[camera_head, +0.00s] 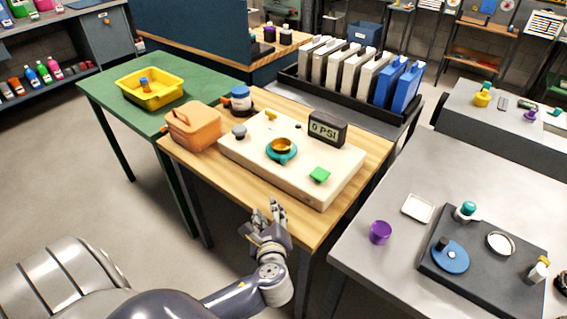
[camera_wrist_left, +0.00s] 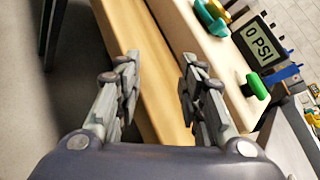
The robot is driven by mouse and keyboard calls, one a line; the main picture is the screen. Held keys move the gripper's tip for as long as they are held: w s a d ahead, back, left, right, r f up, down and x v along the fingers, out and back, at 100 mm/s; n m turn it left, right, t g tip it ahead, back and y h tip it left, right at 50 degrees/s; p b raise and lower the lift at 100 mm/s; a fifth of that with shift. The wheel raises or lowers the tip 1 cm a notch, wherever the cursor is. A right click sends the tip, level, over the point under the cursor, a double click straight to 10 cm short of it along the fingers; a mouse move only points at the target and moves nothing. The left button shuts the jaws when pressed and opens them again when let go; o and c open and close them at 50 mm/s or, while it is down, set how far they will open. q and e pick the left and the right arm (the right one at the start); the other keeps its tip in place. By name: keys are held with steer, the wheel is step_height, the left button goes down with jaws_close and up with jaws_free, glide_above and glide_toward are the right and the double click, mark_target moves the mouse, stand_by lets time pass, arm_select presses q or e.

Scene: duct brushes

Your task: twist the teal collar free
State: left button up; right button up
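The teal collar (camera_head: 281,156) sits on top of the cream panel box (camera_head: 250,162), around the base of a brass-coloured fitting (camera_head: 283,145). In the left wrist view the teal collar (camera_wrist_left: 210,18) shows at the top, partly cut off by the frame edge. My left gripper (camera_head: 277,208) is at the front edge of the wooden table, short of the panel box and apart from the collar. In the left wrist view its two fingers (camera_wrist_left: 160,85) stand wide apart with nothing between them. My right gripper is not in view.
On the panel box are a gauge reading 0 PSI (camera_head: 327,130), a green knob (camera_head: 320,175) and a grey knob (camera_head: 239,131). An orange case (camera_head: 194,127) stands left of it on the wooden table (camera_head: 316,226). A grey table (camera_head: 373,197) stands at right.

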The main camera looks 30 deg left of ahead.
mark_target(283, 160)
arm_select(q)
steer(key=w+r+m+t, duration=0.1)
steer(key=m, duration=0.1)
steer(key=w+r+m+t, duration=0.1)
steer(key=w+m, duration=0.1)
steer(key=m, duration=0.1)
steer(key=w+r+m+t, duration=0.2)
steer(key=m, duration=0.1)
steer(key=shift+w+d+r, duration=0.1)
steer(key=shift+w+d, duration=0.05)
steer(key=shift+d, duration=0.05)
steer(key=shift+w+r+m+y, duration=0.1)
steer(key=shift+w+m+y, duration=0.2)
steer(key=x, duration=1)
steer(key=shift+w+p, duration=0.2)
steer(key=shift+p, duration=0.2)
steer(key=shift+r, duration=0.1)
jaws_close()
